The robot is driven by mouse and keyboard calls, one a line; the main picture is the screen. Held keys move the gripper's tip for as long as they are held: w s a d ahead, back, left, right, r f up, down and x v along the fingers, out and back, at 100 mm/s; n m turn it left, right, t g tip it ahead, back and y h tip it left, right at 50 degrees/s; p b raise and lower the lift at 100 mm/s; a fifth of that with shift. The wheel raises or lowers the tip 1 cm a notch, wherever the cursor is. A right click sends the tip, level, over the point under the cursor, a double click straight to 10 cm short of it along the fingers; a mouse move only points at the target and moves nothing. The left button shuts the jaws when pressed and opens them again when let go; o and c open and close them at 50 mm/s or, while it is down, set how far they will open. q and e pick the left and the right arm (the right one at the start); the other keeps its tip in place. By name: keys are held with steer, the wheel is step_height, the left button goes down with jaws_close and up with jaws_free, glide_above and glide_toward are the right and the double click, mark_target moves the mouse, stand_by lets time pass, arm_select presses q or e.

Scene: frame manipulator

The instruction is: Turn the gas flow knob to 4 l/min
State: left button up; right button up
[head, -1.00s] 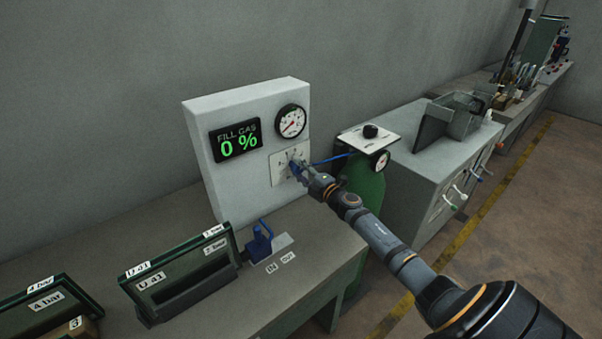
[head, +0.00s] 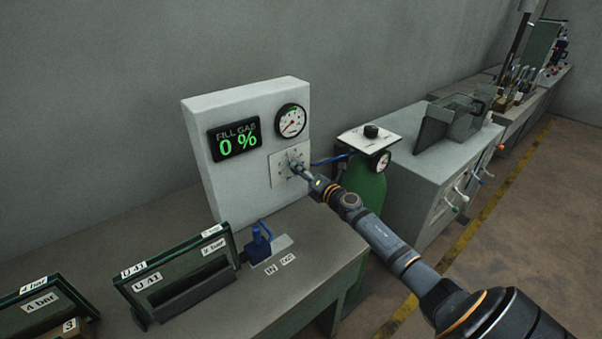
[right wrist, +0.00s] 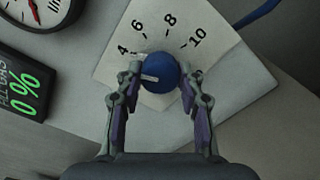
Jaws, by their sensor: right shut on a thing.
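The gas flow knob (right wrist: 164,69) is round and blue with a white pointer line. It sits on a white dial plate (right wrist: 200,40) marked 4, 6, 8 and 10. The pointer line points to the left of the picture, a little below the tick by the 4. My right gripper (right wrist: 160,76) is shut on the knob, one finger on each side. In the head view my right gripper (head: 298,168) reaches the dial plate (head: 278,174) from the right and hides most of the knob. My left gripper is not in view.
The grey panel box (head: 225,110) carries a "FILL GAS 0 %" display (head: 236,139) and a round gauge (head: 291,121). A blue valve (head: 259,243) and framed displays (head: 182,276) stand in front. A green cylinder (head: 365,190) is right of the box.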

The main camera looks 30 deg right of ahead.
steer(key=shift+f, duration=0.1)
stand_by(0.3)
steer(key=o, duration=1.2)
steer(key=shift+r, duration=0.2)
steer(key=shift+n, duration=0.3)
steer(key=r, duration=0.8)
steer(key=shift+a+r, duration=0.2)
steer(key=shift+r, duration=0.15)
steer(key=shift+d+r, duration=0.25)
steer(key=shift+r, duration=0.25)
steer(key=shift+a, duration=0.1)
